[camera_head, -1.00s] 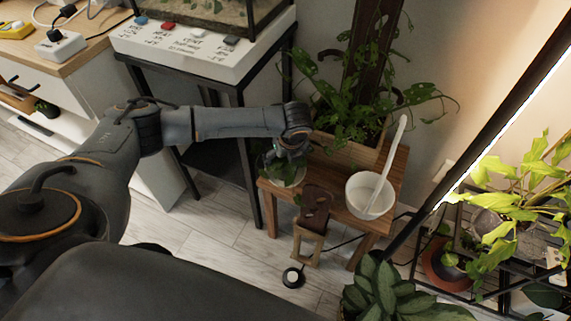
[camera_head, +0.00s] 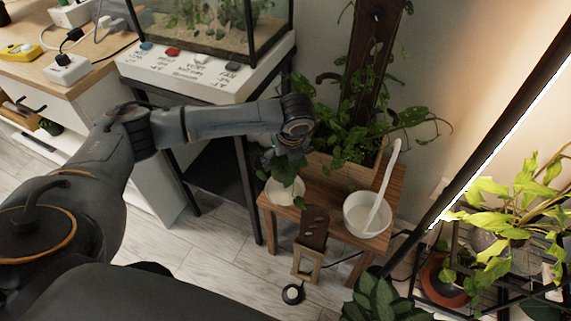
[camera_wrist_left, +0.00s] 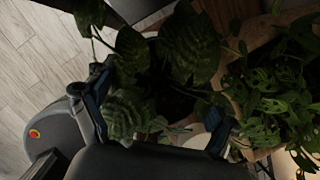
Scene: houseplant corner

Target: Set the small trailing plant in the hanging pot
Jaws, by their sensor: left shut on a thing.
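My left gripper (camera_head: 286,158) is above the left end of a small wooden bench and shut on the small trailing plant (camera_head: 285,174), whose broad dark leaves hang below it. In the left wrist view, leaves of this plant (camera_wrist_left: 130,112) fill the space between the fingers of the gripper (camera_wrist_left: 165,98) and hide the grip. A white round dish or pot (camera_head: 285,194) stands on the bench under the plant. A white bowl (camera_head: 362,222) with a long white handle-like piece stands at the bench's right; I cannot tell which is the hanging pot. My right gripper is out of view.
A large leafy plant in a wooden planter (camera_head: 345,173) stands close behind on the bench (camera_head: 335,190). A dark-backed wooden stand (camera_head: 311,240) is in front. A terrarium table (camera_head: 200,80) is at left, a plant rack (camera_head: 440,270) at right.

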